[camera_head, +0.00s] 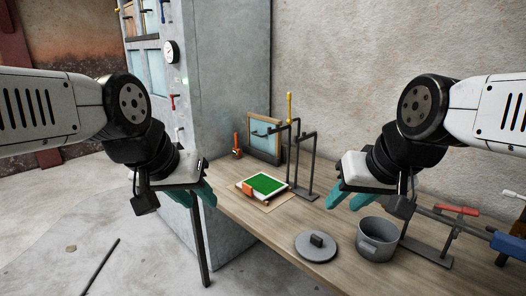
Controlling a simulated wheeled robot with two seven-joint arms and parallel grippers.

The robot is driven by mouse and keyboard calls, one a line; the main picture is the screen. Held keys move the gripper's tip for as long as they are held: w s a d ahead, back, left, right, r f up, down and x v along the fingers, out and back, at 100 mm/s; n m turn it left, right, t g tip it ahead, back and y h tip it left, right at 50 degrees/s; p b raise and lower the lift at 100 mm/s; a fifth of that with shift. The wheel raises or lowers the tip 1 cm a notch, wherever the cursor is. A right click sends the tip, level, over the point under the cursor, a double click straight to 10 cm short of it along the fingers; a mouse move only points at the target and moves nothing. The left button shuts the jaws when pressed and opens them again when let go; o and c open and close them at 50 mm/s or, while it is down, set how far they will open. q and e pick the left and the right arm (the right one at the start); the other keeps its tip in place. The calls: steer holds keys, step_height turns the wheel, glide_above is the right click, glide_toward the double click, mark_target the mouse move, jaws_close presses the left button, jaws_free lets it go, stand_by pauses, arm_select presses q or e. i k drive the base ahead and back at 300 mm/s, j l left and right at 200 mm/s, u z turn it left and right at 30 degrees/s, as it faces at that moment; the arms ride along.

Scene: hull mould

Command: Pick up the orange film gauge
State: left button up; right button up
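A small orange block (249,189), which may be the film gauge, lies at the near left edge of a white-rimmed panel with a green face (266,184) on the table. A taller orange-red item (237,147) stands behind it near the cabinet; I cannot tell for sure which is the gauge. My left gripper (194,196) has its teal fingers apart and empty, left of the panel by the table's left edge. My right gripper (349,199) is open and empty above the table, right of the panel and well apart from it.
The wooden table (248,218) carries a grey pot (377,239), a lid (316,245), a dark metal stand (306,165), a framed pale-blue pane (264,142) and clamps (456,210) at right. A tall grey cabinet (215,80) stands behind left. A dark rod (100,267) lies on the floor.

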mark_target(236, 151)
steer(key=z, duration=0.45)
steer(key=j+z, duration=0.15)
steer(key=z, duration=0.3)
steer(key=i+j+z, duration=0.1)
steer(key=z, duration=0.35)
steer(key=j+z, duration=0.1)
steer(key=z, duration=0.35)
steer(key=j, duration=1.3)
steer(key=j+z, duration=0.1)
steer(key=j, duration=1.15)
steer(key=k+j, duration=0.15)
steer(key=j, duration=1.15)
